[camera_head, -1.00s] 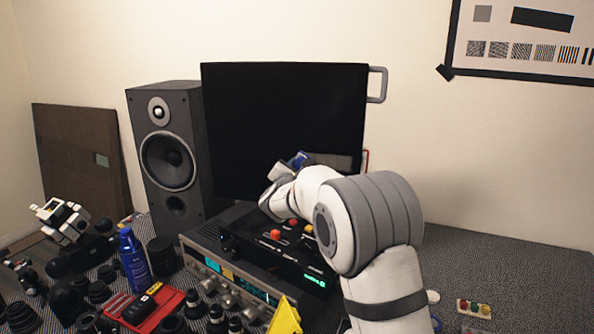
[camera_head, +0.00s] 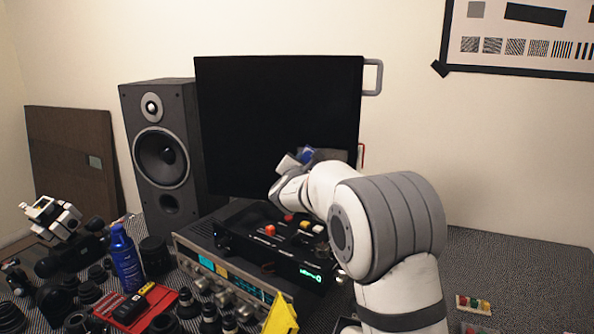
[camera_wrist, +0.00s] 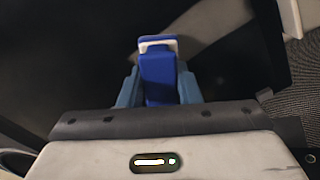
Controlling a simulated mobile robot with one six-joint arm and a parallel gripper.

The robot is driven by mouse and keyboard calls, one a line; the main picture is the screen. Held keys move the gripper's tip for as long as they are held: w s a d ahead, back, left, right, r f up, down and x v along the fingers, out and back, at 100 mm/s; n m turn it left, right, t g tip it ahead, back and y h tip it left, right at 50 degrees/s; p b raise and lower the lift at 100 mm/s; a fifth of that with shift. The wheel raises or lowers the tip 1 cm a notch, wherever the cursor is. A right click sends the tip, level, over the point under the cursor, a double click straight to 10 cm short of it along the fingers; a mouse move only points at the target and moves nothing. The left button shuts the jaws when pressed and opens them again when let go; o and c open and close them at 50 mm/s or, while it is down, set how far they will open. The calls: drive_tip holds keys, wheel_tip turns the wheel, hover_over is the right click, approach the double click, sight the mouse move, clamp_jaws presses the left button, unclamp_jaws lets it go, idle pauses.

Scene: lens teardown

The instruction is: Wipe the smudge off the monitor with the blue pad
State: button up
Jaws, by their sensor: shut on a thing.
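The monitor (camera_head: 270,110) stands upright with a black screen and a grey handle at its right edge. A dull grey patch that looks like the smudge (camera_head: 331,154) shows low on the right of the screen, partly behind my arm. In the wrist view a pale grey band (camera_wrist: 222,30) crosses the dark screen. My gripper (camera_wrist: 160,85) is shut on the blue pad (camera_wrist: 158,68), which has a whitish edge at its far end. In the head view the blue pad (camera_head: 307,154) is in front of the lower screen. I cannot tell whether it touches the glass.
A black box with coloured buttons (camera_head: 270,242) and a silver receiver (camera_head: 222,283) sit below the monitor. A tall speaker (camera_head: 160,155) stands to its left. A blue bottle (camera_head: 127,260), a red tray (camera_head: 165,300) and several lenses crowd the front left. The table's right side is mostly clear.

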drive_tip(key=shift+s+d, duration=0.1)
drive_tip(key=shift+d, duration=0.2)
drive_tip(key=s+d+b, duration=0.2)
drive_tip(key=d+b, duration=0.9)
idle(0.6)
